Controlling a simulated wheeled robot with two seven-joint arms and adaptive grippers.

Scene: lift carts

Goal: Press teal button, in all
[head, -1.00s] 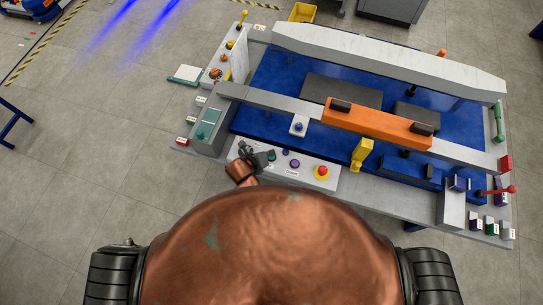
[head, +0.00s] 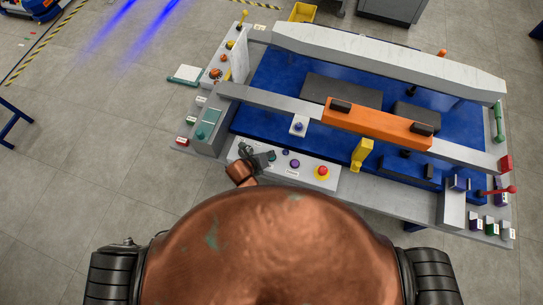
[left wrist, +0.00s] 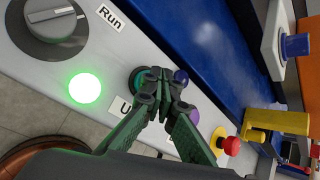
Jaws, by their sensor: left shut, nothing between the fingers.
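A white front control panel (head: 310,178) carries a row of buttons. A teal button (head: 271,156) shows just right of my left gripper (head: 259,160). In the left wrist view the teal button (left wrist: 136,80) is partly hidden behind the fingertips of my left gripper (left wrist: 160,88). The fingers are shut and empty, with their tips over or beside the button; I cannot tell whether they touch it. My right gripper is not in view.
A red mushroom button (head: 321,171) on a yellow base is further right. A lit green button (left wrist: 85,88) and a dark rotary knob (left wrist: 55,26) sit left of the fingers. A yellow lever block (head: 362,153) and an orange-sleeved bar (head: 377,124) stand over the blue table.

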